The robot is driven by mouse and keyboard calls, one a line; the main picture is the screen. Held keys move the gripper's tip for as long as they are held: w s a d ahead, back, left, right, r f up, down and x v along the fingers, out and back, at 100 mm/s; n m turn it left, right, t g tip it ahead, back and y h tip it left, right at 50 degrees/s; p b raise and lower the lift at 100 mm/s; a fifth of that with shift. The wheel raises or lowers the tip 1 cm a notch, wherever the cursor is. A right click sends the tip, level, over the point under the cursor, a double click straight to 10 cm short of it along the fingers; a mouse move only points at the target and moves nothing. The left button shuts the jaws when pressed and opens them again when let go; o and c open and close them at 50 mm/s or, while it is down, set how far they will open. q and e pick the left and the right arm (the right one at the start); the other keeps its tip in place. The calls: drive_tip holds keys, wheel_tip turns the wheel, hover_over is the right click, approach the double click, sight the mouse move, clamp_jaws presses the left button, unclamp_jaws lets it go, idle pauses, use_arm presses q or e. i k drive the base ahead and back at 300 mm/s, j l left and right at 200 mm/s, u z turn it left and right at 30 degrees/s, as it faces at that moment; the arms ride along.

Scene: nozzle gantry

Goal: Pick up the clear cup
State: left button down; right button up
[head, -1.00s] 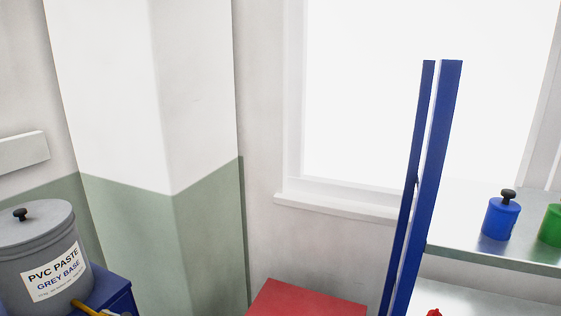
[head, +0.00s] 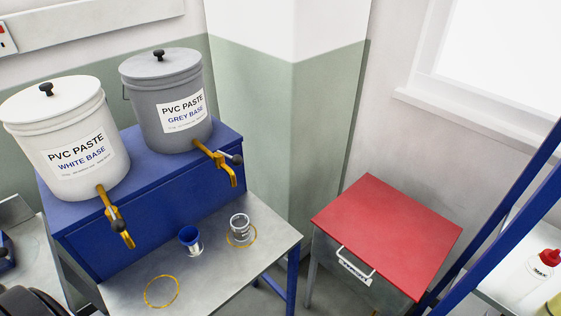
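The clear cup (head: 240,227) stands upright on the grey metal table (head: 215,284), at the back edge of the right-hand yellow ring (head: 241,236). It looks see-through with a pale rim. A second cup with a blue top (head: 190,239) stands to its left, apart from it. Neither gripper shows in the head view. A dark rounded shape at the lower left corner is cut off by the frame.
A white bucket (head: 68,152) and a grey bucket (head: 165,100) with yellow taps sit on a blue stand (head: 150,226) behind the cups. Another yellow ring (head: 161,292) lies empty on the table. A red-topped cabinet (head: 388,232) stands to the right, and blue posts rise beyond it.

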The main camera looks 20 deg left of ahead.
sight(240, 222)
drive_tip(key=u, duration=1.1)
drive_tip(key=k+j+u, duration=0.2)
drive_tip(key=u, duration=0.3)
drive_tip(key=k+j+u, duration=0.5)
drive_tip(key=i+l, duration=0.1)
